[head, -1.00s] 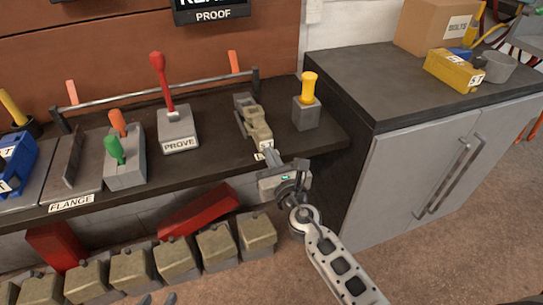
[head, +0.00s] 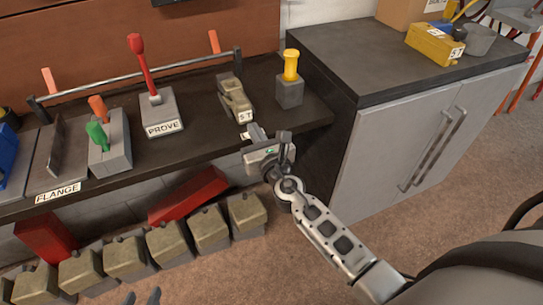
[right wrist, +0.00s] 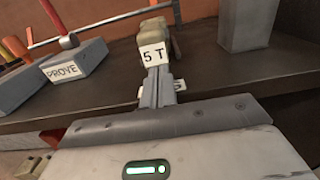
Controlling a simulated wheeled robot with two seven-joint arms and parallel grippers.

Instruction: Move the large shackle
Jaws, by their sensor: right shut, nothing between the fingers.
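The large shackle (head: 234,98) appears to be the tan piece tagged 5 T lying on the dark bench, left of the yellow-handled block. My left gripper (head: 142,297) shows only as two fingertips, apart, at the bottom edge.
The PROVE block (head: 160,112) with a red lever stands left of the shackle. The yellow-handled block (head: 289,92) stands close on its right. A rail (head: 140,84) runs along the back. Several tan weights (head: 170,247) sit below the bench. A grey cabinet (head: 385,150) is at right.

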